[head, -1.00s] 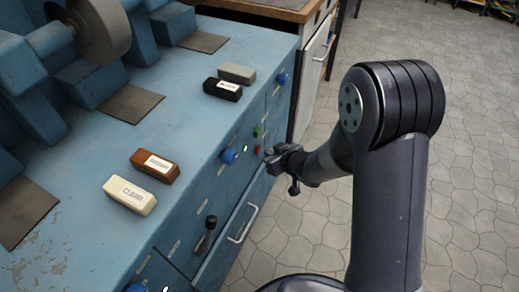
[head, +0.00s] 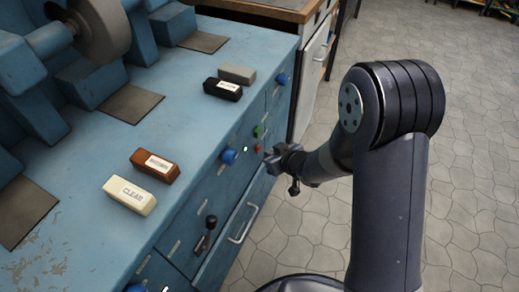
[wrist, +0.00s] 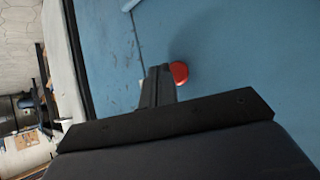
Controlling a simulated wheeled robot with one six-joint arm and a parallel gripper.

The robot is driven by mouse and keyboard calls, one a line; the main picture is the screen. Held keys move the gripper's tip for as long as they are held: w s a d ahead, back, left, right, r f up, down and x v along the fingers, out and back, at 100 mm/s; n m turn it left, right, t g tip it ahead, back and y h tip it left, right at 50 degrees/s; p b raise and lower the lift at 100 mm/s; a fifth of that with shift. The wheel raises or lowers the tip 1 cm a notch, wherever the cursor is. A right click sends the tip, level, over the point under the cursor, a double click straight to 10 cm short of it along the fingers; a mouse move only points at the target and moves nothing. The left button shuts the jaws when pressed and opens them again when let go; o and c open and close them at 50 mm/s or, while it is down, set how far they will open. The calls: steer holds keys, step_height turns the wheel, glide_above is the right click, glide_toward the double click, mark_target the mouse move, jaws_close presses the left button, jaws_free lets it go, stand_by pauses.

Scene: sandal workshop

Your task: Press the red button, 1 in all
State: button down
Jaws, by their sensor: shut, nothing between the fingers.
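The red button (head: 257,149) is a small round knob on the blue front panel of the bench, just below a green button (head: 258,132). In the wrist view the red button (wrist: 179,73) shows right beside my fingertips, partly covered by them. My gripper (head: 270,160) is shut and empty, its tip close to the panel, a little right of and below the red button in the head view. I cannot tell whether the fingertips touch the button.
A blue knob (head: 229,156) and another blue knob (head: 282,79) stand out from the panel (head: 205,185). A black lever (head: 207,232) and a drawer handle (head: 243,224) project lower down. Wax blocks lie on the bench top. Open floor lies to the right.

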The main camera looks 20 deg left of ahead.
steer(key=shift+a, duration=0.45)
steer(key=shift+w+a, duration=0.1)
steer(key=shift+a, duration=0.3)
stand_by(0.6)
steer(key=shift+d, duration=0.85)
steer(key=shift+s+d+p, duration=0.15)
steer(key=shift+d+p, duration=0.1)
steer(key=shift+d, duration=1)
steer(key=shift+s+d+p, duration=0.1)
steer(key=shift+d+p, duration=0.1)
steer(key=shift+d, duration=1.05)
steer(key=shift+s+d, duration=0.2)
steer(key=shift+d, duration=1.7)
